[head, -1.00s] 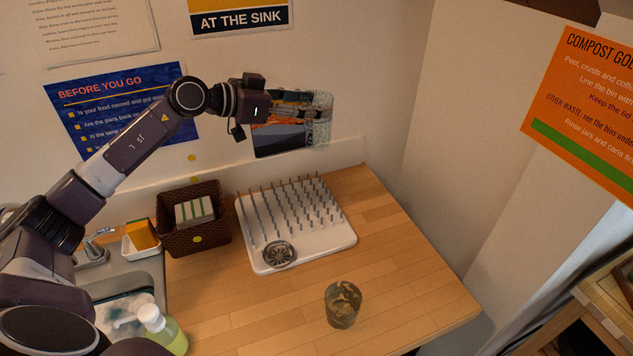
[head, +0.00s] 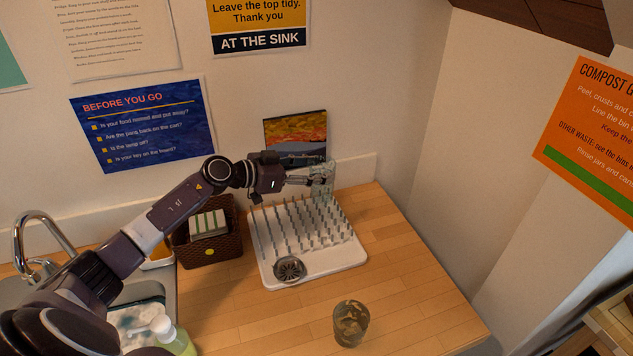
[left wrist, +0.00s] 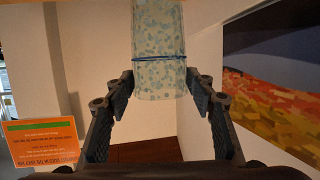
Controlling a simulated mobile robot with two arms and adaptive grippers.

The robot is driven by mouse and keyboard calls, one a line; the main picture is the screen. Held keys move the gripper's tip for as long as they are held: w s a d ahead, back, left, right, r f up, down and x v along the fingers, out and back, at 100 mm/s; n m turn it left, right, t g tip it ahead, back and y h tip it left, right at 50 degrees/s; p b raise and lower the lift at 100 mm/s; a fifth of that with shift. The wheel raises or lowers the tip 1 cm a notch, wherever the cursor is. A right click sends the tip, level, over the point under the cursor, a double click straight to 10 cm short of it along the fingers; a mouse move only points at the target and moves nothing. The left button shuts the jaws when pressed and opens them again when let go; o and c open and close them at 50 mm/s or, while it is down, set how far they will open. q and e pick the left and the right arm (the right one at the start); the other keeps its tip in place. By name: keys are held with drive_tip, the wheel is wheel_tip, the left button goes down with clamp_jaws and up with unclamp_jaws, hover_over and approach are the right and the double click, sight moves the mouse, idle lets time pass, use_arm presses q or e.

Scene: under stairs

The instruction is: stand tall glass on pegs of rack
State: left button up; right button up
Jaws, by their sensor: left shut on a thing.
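The tall glass (head: 322,173), clear with pale blue-green speckles, is held upright or nearly so by my left gripper (head: 317,181). It is at the back right of the rack (head: 345,265), a white base with rows of grey pegs. Its lower end is close to the back pegs; I cannot tell whether it touches them. In the left wrist view the tall glass (left wrist: 158,45) shows a dark blue band, between the fingertips of the left gripper (left wrist: 159,82). My right gripper is not in view.
A round metal strainer (head: 290,269) sits on the rack's front left corner. A short patterned tumbler (head: 350,323) stands on the counter in front. A brown basket (head: 222,247) is left of the rack, beyond it the sink and a soap bottle (head: 173,337). A picture (head: 296,138) stands behind.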

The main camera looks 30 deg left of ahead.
use_arm(q)
wheel_tip(320, 180, down, 4)
drive_tip(key=shift+r, duration=0.15)
drive_tip(key=shift+f, duration=0.25)
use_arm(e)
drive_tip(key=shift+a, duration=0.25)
use_arm(q)
drive_tip(key=o, duration=1.7)
drive_tip(key=shift+f, duration=0.2)
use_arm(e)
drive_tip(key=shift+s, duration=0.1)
